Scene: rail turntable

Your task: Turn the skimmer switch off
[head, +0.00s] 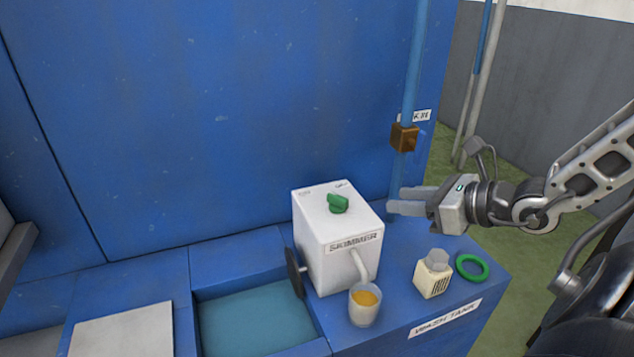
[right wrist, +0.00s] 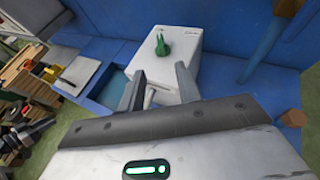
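The skimmer (head: 345,255) is a white box labelled SKIMMER on the blue wash tank. A green knob switch (head: 338,204) sits on its top; small marks beside it are too small to read. The knob also shows in the right wrist view (right wrist: 161,44), beyond my fingers. My right gripper (head: 398,200) is open and empty, to the right of the box and apart from it, with its fingers pointing left towards it. In the right wrist view my right gripper (right wrist: 160,82) has its two fingers apart in front of the box. My left gripper is not in view.
A cup with orange liquid (head: 364,306) stands under the skimmer's spout. A blue pipe with a brown valve block (head: 404,137) rises behind. The tank opening (head: 255,318) is at left.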

